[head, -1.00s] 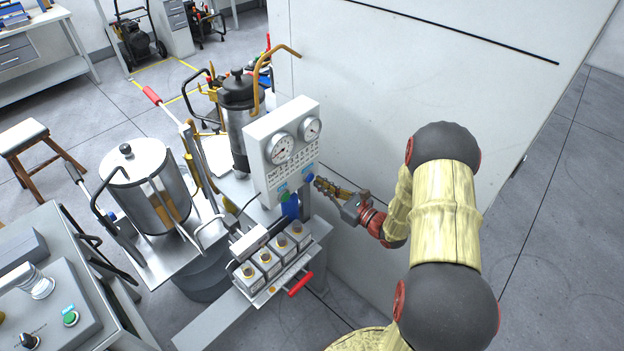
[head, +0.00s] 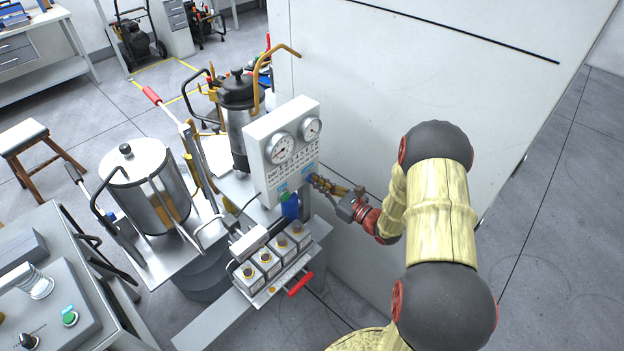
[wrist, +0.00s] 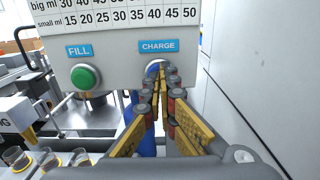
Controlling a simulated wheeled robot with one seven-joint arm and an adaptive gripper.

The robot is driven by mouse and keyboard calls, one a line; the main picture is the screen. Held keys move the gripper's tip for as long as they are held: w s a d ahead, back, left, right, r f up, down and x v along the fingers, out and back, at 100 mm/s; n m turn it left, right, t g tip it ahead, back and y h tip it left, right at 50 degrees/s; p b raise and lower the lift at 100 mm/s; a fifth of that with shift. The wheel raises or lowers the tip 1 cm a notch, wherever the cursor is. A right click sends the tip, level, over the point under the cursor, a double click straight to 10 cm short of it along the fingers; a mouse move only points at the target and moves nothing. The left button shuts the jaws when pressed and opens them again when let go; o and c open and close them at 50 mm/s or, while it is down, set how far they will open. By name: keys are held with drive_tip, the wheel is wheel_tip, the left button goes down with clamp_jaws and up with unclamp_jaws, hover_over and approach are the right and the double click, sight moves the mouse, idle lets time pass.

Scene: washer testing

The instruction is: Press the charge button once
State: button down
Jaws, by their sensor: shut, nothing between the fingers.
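The charge button (wrist: 151,70) sits under the blue CHARGE label (wrist: 158,46) on the white panel (head: 262,150). Only part of its rim shows in the wrist view; my fingers cover the rest. My gripper (wrist: 162,72) is shut and empty, with its fingertips right in front of the button. In the head view my gripper (head: 314,180) reaches the lower right of the panel from the right. I cannot tell whether the fingertips touch the button or whether it is pushed in.
The green fill button (wrist: 85,77) is left of the charge button. Two gauges (head: 279,149) are on the panel. A tray of several small cups (head: 270,262) with a red handle (head: 300,284) stands below. A white wall (head: 400,75) is close behind and right.

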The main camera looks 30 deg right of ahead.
drive_tip(key=p+v, duration=0.1)
drive_tip(key=v, duration=0.6)
idle(0.5)
drive_tip(key=shift+p+v, duration=0.5)
drive_tip(key=shift+v, duration=2.45)
